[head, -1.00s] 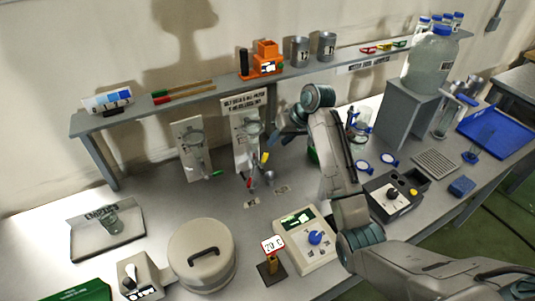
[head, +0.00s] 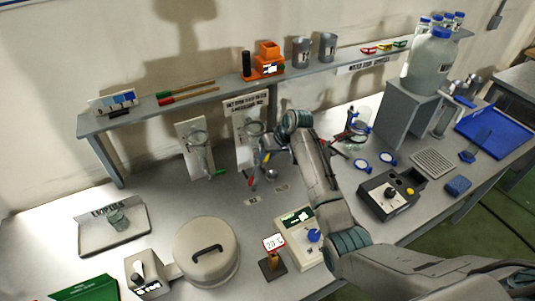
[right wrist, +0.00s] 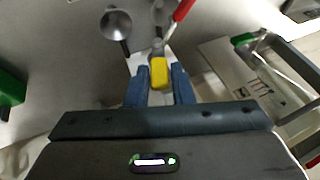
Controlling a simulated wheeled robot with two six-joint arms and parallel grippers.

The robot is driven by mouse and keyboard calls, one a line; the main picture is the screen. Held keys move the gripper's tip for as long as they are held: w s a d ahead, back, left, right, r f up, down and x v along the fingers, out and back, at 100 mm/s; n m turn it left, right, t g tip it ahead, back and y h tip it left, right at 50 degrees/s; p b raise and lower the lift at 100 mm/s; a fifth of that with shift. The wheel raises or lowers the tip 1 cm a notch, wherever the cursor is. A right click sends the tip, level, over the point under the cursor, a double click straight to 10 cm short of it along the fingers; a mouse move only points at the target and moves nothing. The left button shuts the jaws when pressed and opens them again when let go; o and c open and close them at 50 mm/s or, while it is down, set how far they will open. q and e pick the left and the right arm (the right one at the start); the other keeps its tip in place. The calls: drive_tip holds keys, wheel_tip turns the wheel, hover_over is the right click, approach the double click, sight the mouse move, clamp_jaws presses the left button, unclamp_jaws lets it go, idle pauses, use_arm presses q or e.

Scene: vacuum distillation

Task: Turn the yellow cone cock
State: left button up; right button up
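The yellow cone cock (right wrist: 159,73) shows in the right wrist view between the two blue fingers of my right gripper (right wrist: 160,84). The cock is mostly hidden or too small to make out there. My left gripper is not in view.
A red handle (right wrist: 183,10) and a grey funnel (right wrist: 116,24) are close to my right gripper. A second glass assembly (head: 197,140) stands to the left. The shelf (head: 180,104) runs behind. A lidded round pot (head: 205,255) and a 70 C sign (head: 273,242) stand in front.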

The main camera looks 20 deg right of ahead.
clamp_jaws()
drive_tip(key=shift+d+f+y, duration=0.15)
drive_tip(key=shift+d+y, duration=0.15)
drive_tip(key=shift+y, duration=0.2)
drive_tip(key=shift+w+d+f+m+y, duration=0.1)
drive_tip(key=shift+d+m+y, duration=0.1)
drive_tip(key=shift+y, duration=0.25)
drive_tip(key=shift+d+f+m+y, duration=0.1)
drive_tip(key=shift+d+y, duration=0.05)
drive_tip(key=shift+y, duration=0.3)
drive_tip(key=shift+o, duration=2.3)
unclamp_jaws()
